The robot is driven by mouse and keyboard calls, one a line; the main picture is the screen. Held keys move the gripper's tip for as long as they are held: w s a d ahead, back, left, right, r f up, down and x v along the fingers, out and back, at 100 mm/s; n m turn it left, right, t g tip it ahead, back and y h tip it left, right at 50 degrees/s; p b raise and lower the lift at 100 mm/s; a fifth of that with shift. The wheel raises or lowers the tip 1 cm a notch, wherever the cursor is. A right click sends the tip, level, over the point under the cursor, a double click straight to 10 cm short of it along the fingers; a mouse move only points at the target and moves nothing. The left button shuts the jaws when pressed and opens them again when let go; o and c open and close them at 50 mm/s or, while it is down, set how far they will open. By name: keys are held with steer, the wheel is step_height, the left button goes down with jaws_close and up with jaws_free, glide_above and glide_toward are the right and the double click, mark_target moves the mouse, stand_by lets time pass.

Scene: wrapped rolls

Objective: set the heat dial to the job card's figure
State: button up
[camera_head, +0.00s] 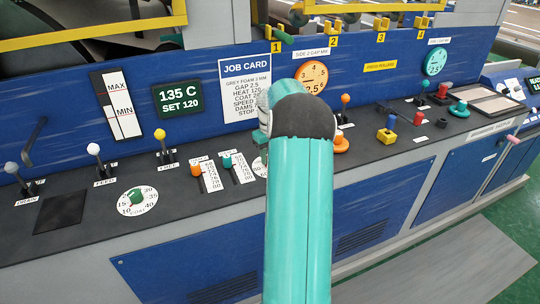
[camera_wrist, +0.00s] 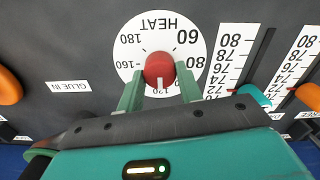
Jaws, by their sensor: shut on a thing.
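The heat dial (camera_wrist: 130,48) is a white disc with a red knob (camera_wrist: 158,65), marked 60, 80, 120, 160 and 180. My gripper (camera_wrist: 160,78) has one finger on each side of the knob and is shut on it. A white mark on the knob's near side points to about 120, partly hidden between the fingers. In the head view my arm hides most of the dial (camera_head: 259,168). The job card (camera_head: 245,85) reads heat 120; my arm covers its lower right part.
Orange and teal sliders (camera_head: 195,170) (camera_head: 227,161) with scales stand left of the dial. A coat dial (camera_head: 135,198) and several levers (camera_head: 94,150) are farther left.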

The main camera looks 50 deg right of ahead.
steer(key=shift+r, duration=0.1)
steer(key=o, duration=1)
step_height(320, 180, up, 14)
steer(key=shift+f, duration=0.1)
stand_by(0.4)
